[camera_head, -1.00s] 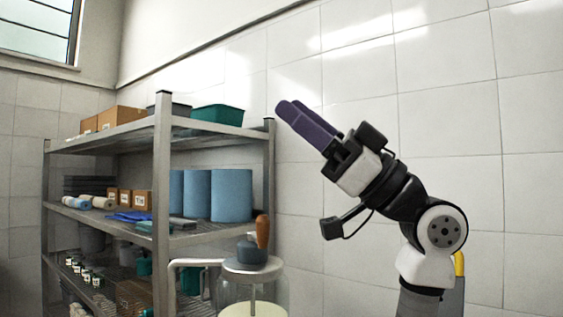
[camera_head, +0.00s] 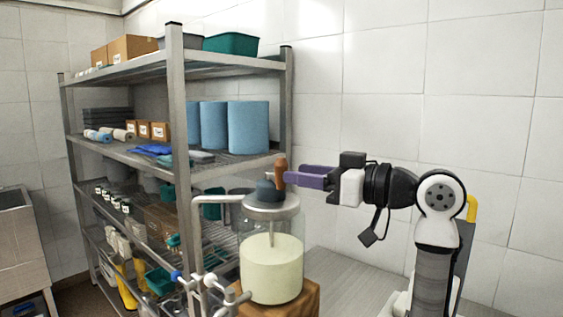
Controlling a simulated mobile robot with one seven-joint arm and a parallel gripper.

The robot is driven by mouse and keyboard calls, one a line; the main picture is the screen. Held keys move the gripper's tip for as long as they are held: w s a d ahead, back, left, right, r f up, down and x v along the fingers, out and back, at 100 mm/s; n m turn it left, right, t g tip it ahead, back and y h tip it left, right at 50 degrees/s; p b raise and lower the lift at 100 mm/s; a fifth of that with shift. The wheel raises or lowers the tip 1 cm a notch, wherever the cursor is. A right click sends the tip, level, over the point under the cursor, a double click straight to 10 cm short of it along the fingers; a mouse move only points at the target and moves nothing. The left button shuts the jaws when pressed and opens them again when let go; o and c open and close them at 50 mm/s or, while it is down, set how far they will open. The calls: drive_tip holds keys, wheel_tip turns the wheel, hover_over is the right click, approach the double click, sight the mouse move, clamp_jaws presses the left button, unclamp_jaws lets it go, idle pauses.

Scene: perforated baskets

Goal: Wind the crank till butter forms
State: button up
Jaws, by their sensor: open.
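A glass butter churn (camera_head: 271,268) with pale cream-coloured contents stands on a wooden block (camera_head: 300,303). Its metal lid (camera_head: 271,206) carries a dark grey hub (camera_head: 268,189) and an upright brown crank knob (camera_head: 280,169). My gripper (camera_head: 290,177) reaches in from the right, level, with purple fingers. The fingertips are at the knob's right side. The jaws are open; whether the fingers straddle the knob or touch it cannot be told. A paddle rod shows inside the jar above the contents.
A metal shelf rack (camera_head: 177,120) stands behind and left of the churn, holding blue rolls (camera_head: 247,127), cardboard boxes (camera_head: 131,47) and a green bin (camera_head: 231,43). Metal pipework (camera_head: 197,235) is close to the churn's left. A tiled wall (camera_head: 375,90) is behind my arm.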

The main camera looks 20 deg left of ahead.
sight(281, 183)
drive_tip(key=a, duration=0.1)
drive_tip(key=a+p, duration=0.1)
drive_tip(key=a, duration=0.1)
drive_tip(key=w+a, duration=0.1)
drive_tip(key=a, duration=0.1)
drive_tip(key=shift+a, duration=0.1)
clamp_jaws()
